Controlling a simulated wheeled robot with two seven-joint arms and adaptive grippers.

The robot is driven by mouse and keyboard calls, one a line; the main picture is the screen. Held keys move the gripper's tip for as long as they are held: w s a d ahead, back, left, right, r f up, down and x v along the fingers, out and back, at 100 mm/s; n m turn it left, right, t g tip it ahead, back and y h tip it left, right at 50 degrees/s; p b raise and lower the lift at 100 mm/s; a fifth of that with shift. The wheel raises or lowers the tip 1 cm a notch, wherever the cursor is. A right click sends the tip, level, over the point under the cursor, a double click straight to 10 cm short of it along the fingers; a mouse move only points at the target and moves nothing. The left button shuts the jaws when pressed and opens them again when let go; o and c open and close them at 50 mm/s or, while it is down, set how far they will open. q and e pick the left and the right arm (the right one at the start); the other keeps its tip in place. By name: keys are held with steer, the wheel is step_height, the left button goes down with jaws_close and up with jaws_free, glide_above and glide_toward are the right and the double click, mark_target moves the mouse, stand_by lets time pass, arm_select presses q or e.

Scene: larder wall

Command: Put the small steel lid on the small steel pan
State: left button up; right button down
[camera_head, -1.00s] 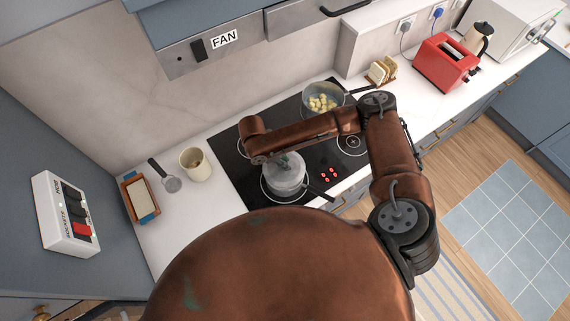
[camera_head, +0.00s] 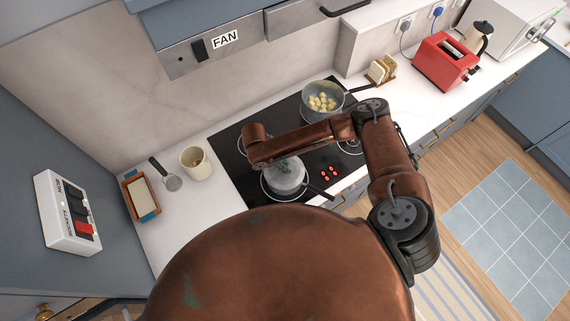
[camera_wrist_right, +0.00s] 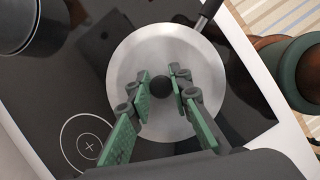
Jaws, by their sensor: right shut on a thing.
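The small steel pan (camera_head: 286,190) stands on the near part of the black hob, its dark handle pointing to the lower right. The small steel lid (camera_wrist_right: 135,55) is a round steel disc with a black knob, seen from above in the right wrist view. It lies over the pan's mouth and hides the inside. I cannot tell whether its rim touches the pan all round. My right gripper (camera_wrist_right: 160,84), with green finger pads, is shut on the lid's knob. It also shows in the head view (camera_head: 284,166), partly hidden by my arm. My left gripper is not in view.
A larger pan with yellow pieces (camera_head: 323,103) stands at the back right of the hob (camera_head: 232,160). A cream crock (camera_head: 194,163), a steel utensil (camera_head: 172,182) and a butter dish (camera_head: 142,195) are on the left counter. A toast rack (camera_head: 381,70) and red toaster (camera_head: 446,62) are right.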

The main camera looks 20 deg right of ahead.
steer(key=c, duration=1.8)
jaws_free()
steer(key=shift+o, duration=0.2)
steer(key=b+v, duration=0.2)
steer(key=v, duration=1.1)
steer(key=shift+r, duration=0.15)
steer(key=shift+d, duration=0.15)
